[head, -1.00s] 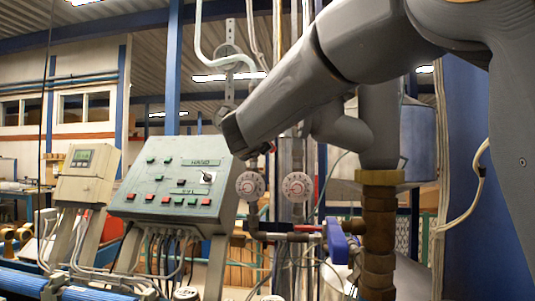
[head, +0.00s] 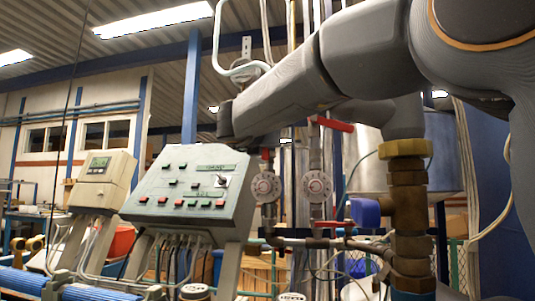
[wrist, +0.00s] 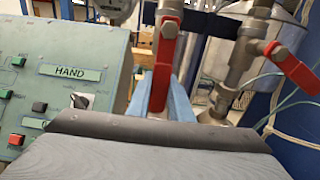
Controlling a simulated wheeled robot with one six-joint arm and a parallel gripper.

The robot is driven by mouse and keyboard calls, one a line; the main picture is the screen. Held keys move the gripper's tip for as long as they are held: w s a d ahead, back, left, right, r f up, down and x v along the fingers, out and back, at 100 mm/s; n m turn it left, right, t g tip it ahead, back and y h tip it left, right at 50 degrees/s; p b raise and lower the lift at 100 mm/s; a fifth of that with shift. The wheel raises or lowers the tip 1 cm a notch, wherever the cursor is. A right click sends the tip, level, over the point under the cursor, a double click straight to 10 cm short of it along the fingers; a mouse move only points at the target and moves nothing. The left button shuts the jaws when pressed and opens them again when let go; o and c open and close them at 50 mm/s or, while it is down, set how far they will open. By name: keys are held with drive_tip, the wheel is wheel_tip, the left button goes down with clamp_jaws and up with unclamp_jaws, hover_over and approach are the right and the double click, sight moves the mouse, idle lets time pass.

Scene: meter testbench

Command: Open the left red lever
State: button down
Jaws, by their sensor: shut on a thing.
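The left red lever (wrist: 165,55) stands upright in the wrist view, its lower end between the two pale blue fingers of my gripper (wrist: 162,92). The gripper is shut on this lever. In the head view only a small red piece of the left lever (head: 265,153) shows below my arm, and my fingers are hidden there. The right red lever (wrist: 292,66) slants down to the right on its valve, apart from my gripper. It also shows in the head view (head: 334,124), just under my forearm.
A green control panel (head: 190,188) stands left of the levers, close beside my gripper in the wrist view. Two round dials (head: 266,187) sit below the levers. A brass-coloured pipe (head: 408,200) stands at the right.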

drive_tip(key=shift+a, duration=0.1)
idle(0.4)
drive_tip(key=c, duration=1.6)
unclamp_jaws()
drive_tip(key=shift+s+a+b, duration=0.2)
drive_tip(key=shift+s+a, duration=0.05)
drive_tip(key=shift+s, duration=1)
drive_tip(key=shift+s+a+b, duration=0.15)
drive_tip(key=shift+s+a, duration=0.1)
drive_tip(key=shift+s, duration=1.05)
drive_tip(key=shift+s+a+b, duration=0.2)
drive_tip(key=shift+s+a, duration=0.05)
drive_tip(key=shift+s, duration=1)
drive_tip(key=shift+s+a, duration=0.1)
